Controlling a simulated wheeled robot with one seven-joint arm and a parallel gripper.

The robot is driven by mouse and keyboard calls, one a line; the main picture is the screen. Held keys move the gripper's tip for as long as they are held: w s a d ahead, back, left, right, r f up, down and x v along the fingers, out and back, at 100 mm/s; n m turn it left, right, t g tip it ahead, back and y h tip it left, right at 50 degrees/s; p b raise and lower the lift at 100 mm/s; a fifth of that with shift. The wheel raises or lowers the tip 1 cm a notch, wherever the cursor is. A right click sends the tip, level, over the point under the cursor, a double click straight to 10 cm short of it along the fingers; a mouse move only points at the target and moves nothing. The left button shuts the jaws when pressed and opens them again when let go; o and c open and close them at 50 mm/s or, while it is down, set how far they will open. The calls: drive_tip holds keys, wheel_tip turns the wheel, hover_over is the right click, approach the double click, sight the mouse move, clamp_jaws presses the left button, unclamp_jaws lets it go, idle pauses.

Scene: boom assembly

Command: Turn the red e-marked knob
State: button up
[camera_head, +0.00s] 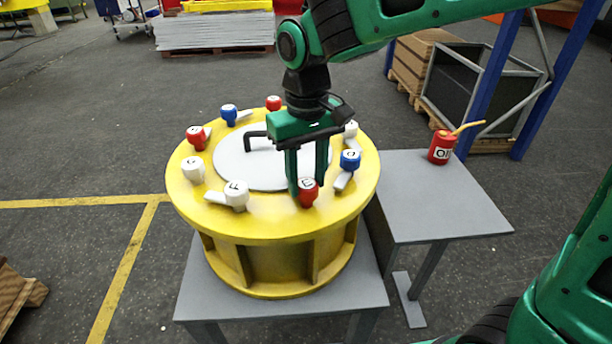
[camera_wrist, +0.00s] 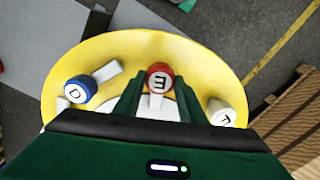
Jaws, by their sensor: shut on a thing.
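The red knob (camera_head: 308,194) marked E sits on the front of the round yellow drum (camera_head: 270,222). In the wrist view the red knob (camera_wrist: 160,77) shows its letter between my fingers. My gripper (camera_head: 308,185) reaches down from above and is shut on the knob; its fingers also show in the wrist view (camera_wrist: 157,92). The fingers hide part of the knob's sides. A white handle part lies below the knob's top in the wrist view.
A blue knob (camera_head: 350,160) marked D and a white knob (camera_head: 236,192) marked F flank it closely. Several other knobs ring the grey lid (camera_head: 240,166) and its black handle. A red oil can (camera_head: 441,148) stands on the grey side table (camera_head: 460,205).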

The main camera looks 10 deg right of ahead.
sight(307, 181)
drive_tip(key=shift+w+r+m, duration=0.1)
drive_tip(key=shift+w+m, duration=0.1)
drive_tip(key=shift+m, duration=0.3)
drive_tip(key=o, duration=1)
drive_tip(key=shift+s, duration=0.1)
drive_tip(key=shift+o, duration=0.2)
wheel_tip(307, 181, up, 11)
drive_tip(key=shift+f, duration=0.2)
drive_tip(key=shift+d, duration=0.1)
drive_tip(key=s+d+f+m, duration=0.2)
drive_tip(key=d+f+m, duration=0.1)
drive_tip(key=d, duration=0.8)
drive_tip(key=s+d+f+m, duration=0.2)
drive_tip(key=d+f, duration=0.1)
drive_tip(key=d, duration=0.8)
drive_tip(key=s+d+f+m, duration=0.2)
drive_tip(key=s+d+f, duration=0.2)
drive_tip(key=s+d, duration=0.2)
drive_tip(key=s+d+f+m, duration=0.2)
drive_tip(key=s+d+f, duration=0.2)
drive_tip(key=s, duration=0.5)
drive_tip(key=d, duration=0.2)
drive_tip(key=shift+d+m, duration=0.35)
drive_tip(key=shift+m, duration=0.05)
